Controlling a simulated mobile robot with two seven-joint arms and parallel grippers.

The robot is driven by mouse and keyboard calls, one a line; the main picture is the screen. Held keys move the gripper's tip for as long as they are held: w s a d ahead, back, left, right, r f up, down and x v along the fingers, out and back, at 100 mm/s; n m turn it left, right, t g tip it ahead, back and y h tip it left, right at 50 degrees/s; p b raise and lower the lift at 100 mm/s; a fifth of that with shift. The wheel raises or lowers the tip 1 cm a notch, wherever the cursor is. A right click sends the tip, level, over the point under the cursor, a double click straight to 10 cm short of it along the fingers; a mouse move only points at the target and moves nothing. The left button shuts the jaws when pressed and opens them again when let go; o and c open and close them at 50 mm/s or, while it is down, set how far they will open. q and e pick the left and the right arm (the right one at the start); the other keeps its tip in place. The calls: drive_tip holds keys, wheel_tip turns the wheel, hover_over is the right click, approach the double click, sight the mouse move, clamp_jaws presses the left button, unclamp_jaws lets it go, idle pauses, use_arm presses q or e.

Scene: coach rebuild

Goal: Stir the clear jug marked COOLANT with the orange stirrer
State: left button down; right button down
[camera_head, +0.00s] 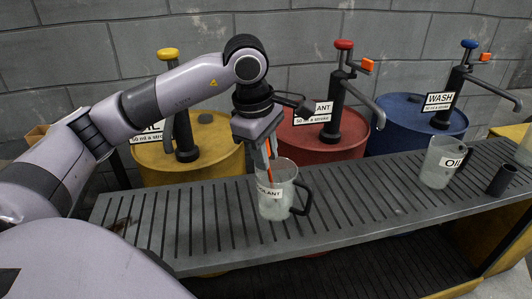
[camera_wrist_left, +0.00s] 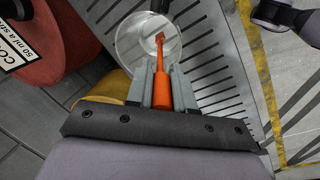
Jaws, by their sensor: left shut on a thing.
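The clear jug marked COOLANT (camera_head: 275,204) stands upright on the slatted bench, its dark handle to the right. In the left wrist view the jug (camera_wrist_left: 127,50) shows from above as a round clear rim. My left gripper (camera_head: 262,150) is shut on the orange stirrer (camera_head: 267,165), right above the jug. In the left wrist view the stirrer (camera_wrist_left: 168,62) runs from between the fingers (camera_wrist_left: 163,88), and its flat tip overlaps the jug's round outline. I cannot tell how deep the tip reaches. My right gripper is not in view.
A clear jug marked OIL (camera_head: 440,163) and a dark cup (camera_head: 502,180) stand on the slatted bench (camera_head: 350,205) to the right. Behind it are yellow (camera_head: 215,150), red (camera_head: 330,140) and blue (camera_head: 405,112) drums with pumps. The bench between the jugs is clear.

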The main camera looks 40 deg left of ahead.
use_arm(q)
drive_tip(key=shift+p+v, duration=2.5)
drive_tip(key=shift+v, duration=1.4)
drive_tip(key=p+v, duration=0.2)
drive_tip(key=v, duration=0.1)
drive_tip(key=shift+s+r, duration=0.1)
drive_tip(key=shift+r, duration=0.25)
drive_tip(key=shift+p, duration=0.35)
drive_tip(key=p+v, duration=0.2)
drive_tip(key=w+p+v, duration=0.1)
drive_tip(key=v, duration=0.2)
drive_tip(key=shift+w+r+p, duration=0.1)
drive_tip(key=shift+p, duration=0.25)
